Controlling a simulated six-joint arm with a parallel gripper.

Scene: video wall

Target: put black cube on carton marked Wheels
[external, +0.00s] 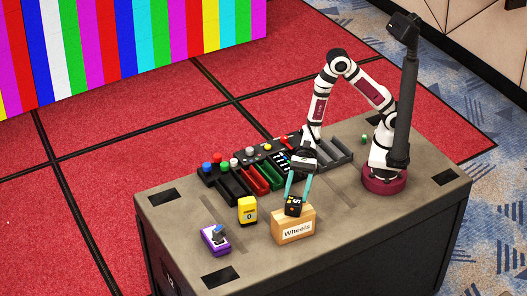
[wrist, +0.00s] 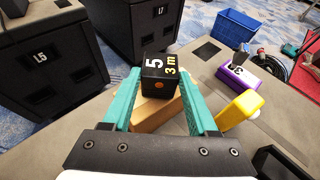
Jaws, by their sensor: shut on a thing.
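The black cube (external: 294,205) has white and yellow markings, a "5" among them. My gripper (external: 298,190) has teal fingers and is shut on the cube. In the wrist view the cube (wrist: 160,73) sits between the tips of my gripper (wrist: 160,90). The carton marked Wheels (external: 292,226) is a tan box with a white label near the table's front edge. The cube is over the carton's top, slightly tilted in the external view. I cannot tell whether it touches the top. In the wrist view the carton (wrist: 152,115) is partly hidden behind the cube and fingers.
A yellow block (external: 247,210) and a purple item (external: 215,238) stand left of the carton. Behind are black, red and green bins (external: 232,188) and a panel with coloured knobs. The table (external: 350,235) is bare right of the carton.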

